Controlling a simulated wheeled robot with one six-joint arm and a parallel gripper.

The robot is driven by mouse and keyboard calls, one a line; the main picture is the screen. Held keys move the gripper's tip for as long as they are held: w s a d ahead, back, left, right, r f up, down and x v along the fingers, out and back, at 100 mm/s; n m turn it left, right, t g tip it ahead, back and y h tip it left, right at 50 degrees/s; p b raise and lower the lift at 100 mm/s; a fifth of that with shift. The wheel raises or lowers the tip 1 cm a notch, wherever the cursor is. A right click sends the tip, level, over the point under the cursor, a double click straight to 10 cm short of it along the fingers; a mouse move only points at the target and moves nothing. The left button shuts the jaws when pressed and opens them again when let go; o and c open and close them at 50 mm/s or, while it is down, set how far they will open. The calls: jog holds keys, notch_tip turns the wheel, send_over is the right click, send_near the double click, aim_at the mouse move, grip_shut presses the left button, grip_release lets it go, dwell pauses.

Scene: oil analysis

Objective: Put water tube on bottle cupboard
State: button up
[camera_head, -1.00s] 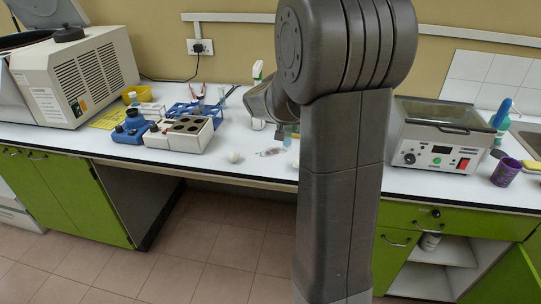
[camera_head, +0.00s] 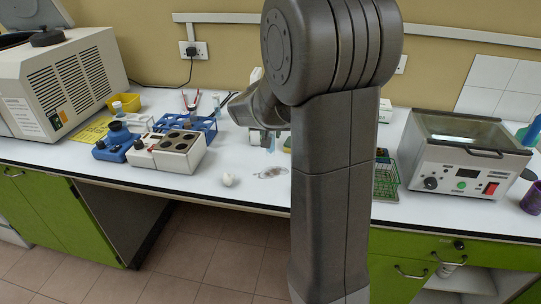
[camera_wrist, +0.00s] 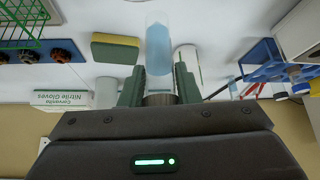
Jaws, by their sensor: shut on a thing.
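My gripper (camera_wrist: 159,90) is shut on the water tube (camera_wrist: 158,48), a clear tube with pale blue liquid, in the wrist view. The tube sticks out beyond the fingers. In the head view my gripper (camera_head: 268,140) is over the white bench, left of my arm column, with the tube (camera_head: 286,144) showing small and partly hidden. I cannot be sure this is the bottle cupboard.
A heating bath (camera_head: 462,160) stands right on the bench, beside a green wire rack (camera_head: 386,178). Tiled floor is clear.

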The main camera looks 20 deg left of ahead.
aim_at(270, 155)
jog(key=shift+f, duration=3.2)
jog(key=shift+f+b, duration=0.15)
jog(key=shift+b, duration=0.25)
jog(key=shift+f, duration=0.1)
jog(key=o, duration=1)
jog(key=shift+c, duration=0.2)
